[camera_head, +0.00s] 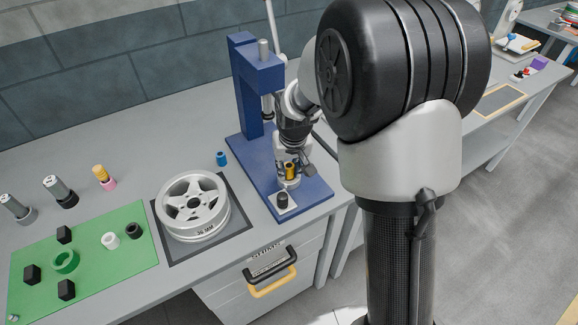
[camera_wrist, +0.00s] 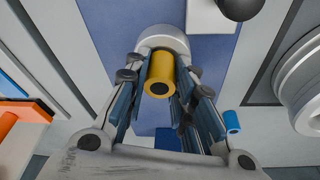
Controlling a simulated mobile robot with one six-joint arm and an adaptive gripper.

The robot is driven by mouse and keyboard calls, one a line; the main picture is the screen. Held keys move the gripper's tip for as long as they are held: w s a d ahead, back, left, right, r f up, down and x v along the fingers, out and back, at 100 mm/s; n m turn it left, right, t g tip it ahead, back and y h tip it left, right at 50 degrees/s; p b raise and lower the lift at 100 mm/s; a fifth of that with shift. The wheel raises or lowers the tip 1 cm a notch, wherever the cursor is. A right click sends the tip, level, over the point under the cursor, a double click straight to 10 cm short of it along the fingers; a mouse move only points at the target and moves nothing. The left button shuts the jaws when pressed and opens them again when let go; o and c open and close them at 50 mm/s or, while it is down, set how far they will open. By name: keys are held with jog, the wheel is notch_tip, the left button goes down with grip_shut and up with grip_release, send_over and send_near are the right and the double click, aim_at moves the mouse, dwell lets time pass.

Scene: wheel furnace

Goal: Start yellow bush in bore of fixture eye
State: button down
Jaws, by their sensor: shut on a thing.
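The yellow bush (camera_wrist: 160,72) is a short cylinder with a dark hole in its end, held between the fingers of my gripper (camera_wrist: 160,88). In the head view the yellow bush (camera_head: 290,170) shows low on the blue press base, with my gripper (camera_head: 289,164) around it. The fixture eye (camera_wrist: 164,38) is a pale grey rounded piece directly behind the bush in the wrist view. The bush covers its bore, so I cannot tell whether the bush is in the bore or just above it. In the head view the fixture eye (camera_head: 289,183) is partly hidden by gripper and bush.
The blue press (camera_head: 253,85) stands behind my gripper. A black knob (camera_head: 282,200) on a pale block is in front. A blue bush (camera_head: 222,158) and a wheel (camera_head: 193,206) on a dark mat lie left. A green mat (camera_head: 85,262) holds several parts.

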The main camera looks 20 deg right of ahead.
jog(key=shift+r+p, duration=0.55)
dwell(0.5)
jog(key=shift+f, duration=0.15)
dwell(1.2)
jog(key=shift+f, duration=0.35)
dwell(0.6)
jog(key=shift+r+p, duration=0.7)
jog(key=shift+r, duration=0.4)
